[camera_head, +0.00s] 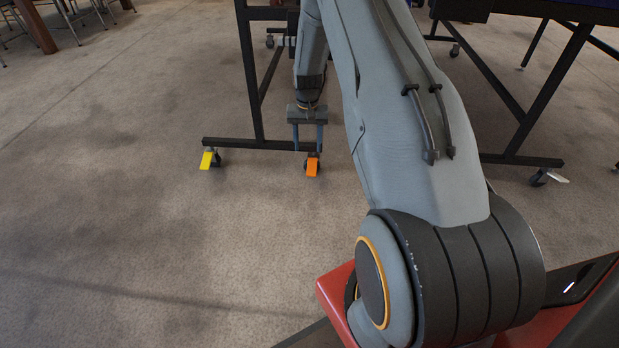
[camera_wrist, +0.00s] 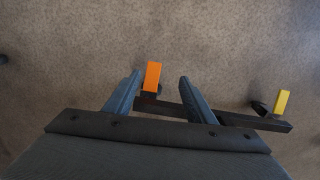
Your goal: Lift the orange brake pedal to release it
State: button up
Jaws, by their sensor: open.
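The orange brake pedal (camera_head: 312,167) sits on a caster at the right end of a black table-frame foot, low over the floor. My gripper (camera_head: 308,148) is open just above and behind it, fingers pointing down. In the wrist view the orange pedal (camera_wrist: 152,76) shows between the two finger lines of my gripper (camera_wrist: 160,79), nearer the left finger. I see no contact between the fingers and the pedal. The pedal's tilt is hard to tell.
A yellow pedal (camera_head: 207,160) is on the caster at the foot's left end. The black foot bar (camera_head: 250,144) and upright (camera_head: 248,70) stand close to my gripper. Another wheeled frame (camera_head: 520,159) is at right. The carpet (camera_head: 130,220) in front and left is clear.

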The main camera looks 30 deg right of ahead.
jog(key=b, duration=0.3)
send_near(311, 173)
jog(key=shift+d+m, duration=0.15)
jog(key=shift+m, duration=0.15)
notch_tip(311, 173, down, 8)
jog(key=b, duration=0.3)
jog(key=shift+r, duration=0.15)
grip_shut()
